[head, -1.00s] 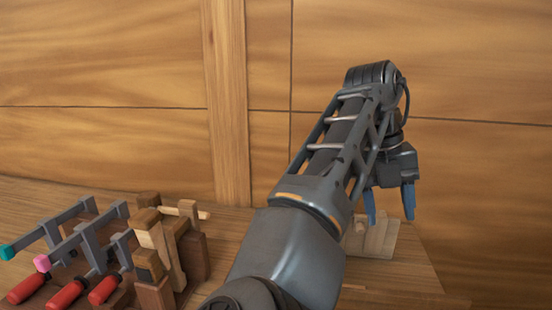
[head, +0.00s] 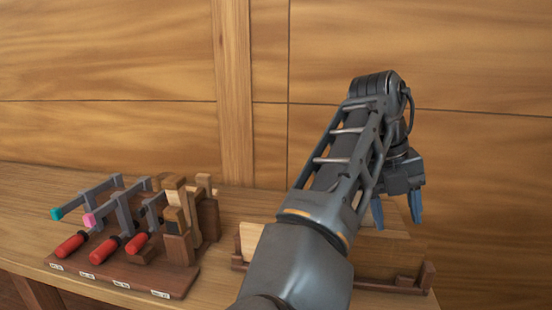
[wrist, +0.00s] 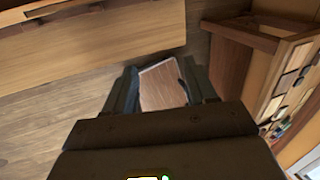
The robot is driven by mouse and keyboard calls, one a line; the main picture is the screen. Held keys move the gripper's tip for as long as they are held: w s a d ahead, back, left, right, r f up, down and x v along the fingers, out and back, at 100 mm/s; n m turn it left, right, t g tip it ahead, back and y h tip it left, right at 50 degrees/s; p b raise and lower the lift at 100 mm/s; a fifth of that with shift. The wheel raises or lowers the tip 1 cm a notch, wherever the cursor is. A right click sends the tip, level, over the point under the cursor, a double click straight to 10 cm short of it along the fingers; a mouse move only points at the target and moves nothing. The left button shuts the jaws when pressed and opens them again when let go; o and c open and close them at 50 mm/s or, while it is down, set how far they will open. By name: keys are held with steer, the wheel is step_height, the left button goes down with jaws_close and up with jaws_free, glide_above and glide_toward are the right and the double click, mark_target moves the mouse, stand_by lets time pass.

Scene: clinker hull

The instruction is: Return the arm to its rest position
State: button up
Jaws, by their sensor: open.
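My gripper (head: 397,210) is at the right in the head view, with its blue fingers apart and pointing down. Nothing shows between the fingers in that view. My grey arm reaches up and away from the bottom middle. In the wrist view my gripper (wrist: 160,88) shows its two dark fingers spread, with a brown wooden-looking panel (wrist: 163,87) visible between them. I cannot tell how far below the fingers that panel lies. The fingers do not appear closed on anything.
A wooden rack (head: 125,275) with red-handled clamps and wooden blocks stands on the bench (head: 30,220) at the left. A low wooden holder (head: 380,284) lies beside my arm. A slotted cabinet (wrist: 290,80) stands at the right in the wrist view. A plank wall rises behind.

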steer(key=s+d+f+n+t+h+b, duration=0.1)
steer(key=d+f+n+t+h, duration=0.2)
steer(key=d+f+n, duration=0.45)
steer(key=s+d+f+n+t+h+b, duration=0.1)
steer(key=d+f+n+t+h, duration=0.25)
steer(key=d, duration=0.75)
steer(key=s+d+f+n+t+b, duration=0.2)
steer(key=s+f+n+t, duration=0.3)
steer(key=s+f+n, duration=0.45)
steer(key=s+a+f+n+t+y+b, duration=0.1)
steer(key=s+a+f+n+y, duration=0.3)
steer(key=s+n, duration=0.35)
steer(key=s+a+f+n+t+y+b, duration=0.1)
steer(key=s+a+f+n+t+y, duration=0.15)
steer(key=s+a+f+n, duration=0.5)
steer(key=s+a+r+n+y+b, duration=0.1)
steer(key=s+a+r, duration=0.3)
steer(key=s, duration=0.6)
steer(key=s+a+r+n+y+b, duration=0.1)
steer(key=s+a+r, duration=0.3)
steer(key=s, duration=0.6)
steer(key=shift+a+r+y, duration=0.3)
steer(key=shift+r+y, duration=0.35)
steer(key=shift+y, duration=0.05)
